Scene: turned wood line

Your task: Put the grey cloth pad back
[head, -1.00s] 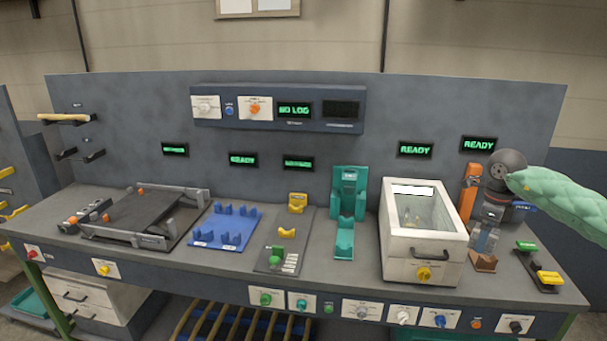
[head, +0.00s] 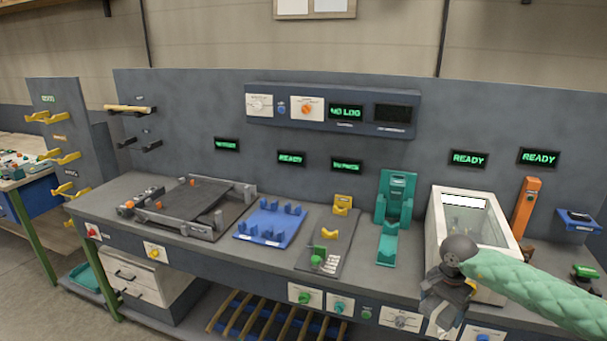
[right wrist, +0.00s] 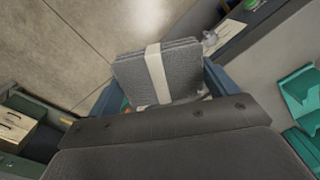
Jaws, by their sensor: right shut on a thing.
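The grey cloth pad (right wrist: 158,76) is a folded stack with a pale band around it, seen in the right wrist view. It sits between the blue fingers of my right gripper (right wrist: 160,95), which is shut on it. In the head view my right gripper (head: 445,305) is in front of the white glass-topped box at the bench's front edge. There the pad cannot be told apart from the dark gripper. My left gripper is not in view.
The bench carries a white box (head: 440,205), an orange upright (head: 524,205), a blue box (head: 578,222), a teal stand (head: 390,245), a blue pegged plate (head: 262,236) and a dark roller frame (head: 180,212). Floor shows beneath the pad in the wrist view.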

